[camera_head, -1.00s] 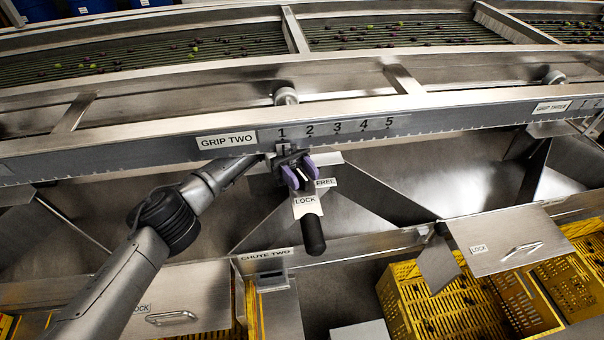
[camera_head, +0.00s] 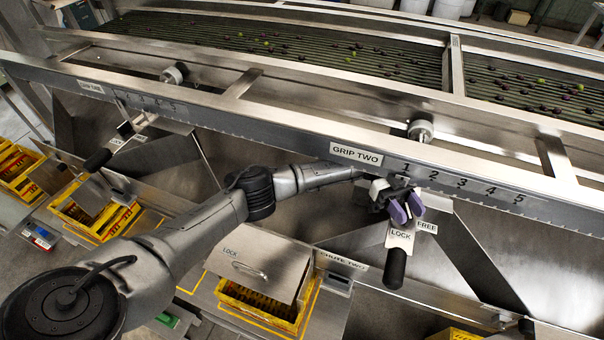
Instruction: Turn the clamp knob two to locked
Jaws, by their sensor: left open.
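The clamp under the GRIP TWO label (camera_head: 356,154) has a black handle (camera_head: 395,268) pointing down, below a LOCK plate (camera_head: 401,235). A FREE plate (camera_head: 427,226) is just to its right. My left gripper (camera_head: 406,206) is open, with purple finger pads, at the top of the clamp just above the LOCK plate. It hides the clamp's pivot, and I cannot tell whether the pads touch anything. The black handle's lower end is clear of the fingers. My right gripper is not in view.
A numbered scale (camera_head: 460,183) runs along the rail right of the label. A chute cover marked LOCK (camera_head: 258,258) stands over a yellow crate (camera_head: 262,305). Another black clamp handle (camera_head: 97,160) is at the left. The roller bed (camera_head: 300,45) carries small fruits.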

